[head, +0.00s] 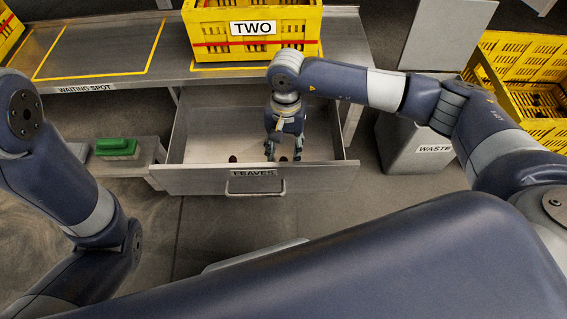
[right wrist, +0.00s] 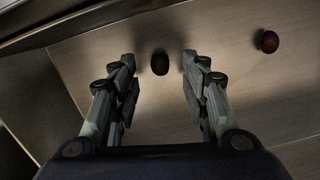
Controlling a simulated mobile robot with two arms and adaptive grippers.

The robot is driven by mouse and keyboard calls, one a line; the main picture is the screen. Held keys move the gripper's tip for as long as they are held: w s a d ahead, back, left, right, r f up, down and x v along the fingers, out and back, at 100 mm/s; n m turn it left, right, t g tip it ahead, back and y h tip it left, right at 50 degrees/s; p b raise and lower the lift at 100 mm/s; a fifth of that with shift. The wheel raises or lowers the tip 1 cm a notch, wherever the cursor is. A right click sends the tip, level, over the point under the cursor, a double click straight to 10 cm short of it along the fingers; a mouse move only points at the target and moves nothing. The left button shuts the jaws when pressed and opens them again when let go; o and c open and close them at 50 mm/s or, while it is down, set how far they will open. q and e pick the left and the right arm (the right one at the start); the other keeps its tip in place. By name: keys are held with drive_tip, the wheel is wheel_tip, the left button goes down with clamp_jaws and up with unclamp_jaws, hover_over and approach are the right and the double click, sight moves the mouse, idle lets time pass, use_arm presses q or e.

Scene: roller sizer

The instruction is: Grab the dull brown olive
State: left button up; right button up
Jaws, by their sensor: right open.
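The open drawer marked LEAVES (head: 200,180) holds small dark olives. In the right wrist view one dark brown olive (right wrist: 160,63) lies on the metal floor, ahead of and between the fingertips, apart from them. A second, reddish-brown olive (right wrist: 268,41) with a small highlight lies farther right. I cannot tell for sure which is the dull brown one. In the head view one dark olive (head: 232,158) shows left of the gripper. My right gripper (head: 284,156) points down into the drawer, open and empty; its fingers also show in the right wrist view (right wrist: 160,85). My left gripper is out of view.
Drawer walls surround my right gripper. Above is a metal table (head: 110,50) with a yellow crate marked TWO (head: 255,55) and a WAITING SPOT outline. A green block (head: 116,147) sits left. A WASTE bin (head: 405,145) and a yellow crate (head: 520,45) stand right.

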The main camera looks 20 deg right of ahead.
wheel_tip(320, 180, down, 2)
drive_tip(key=shift+s+a+f+b, duration=0.1)
drive_tip(key=shift+f+b, duration=0.05)
drive_tip(key=shift+b, duration=0.35)
drive_tip(key=shift+c, duration=0.2)
drive_tip(key=c, duration=0.7)
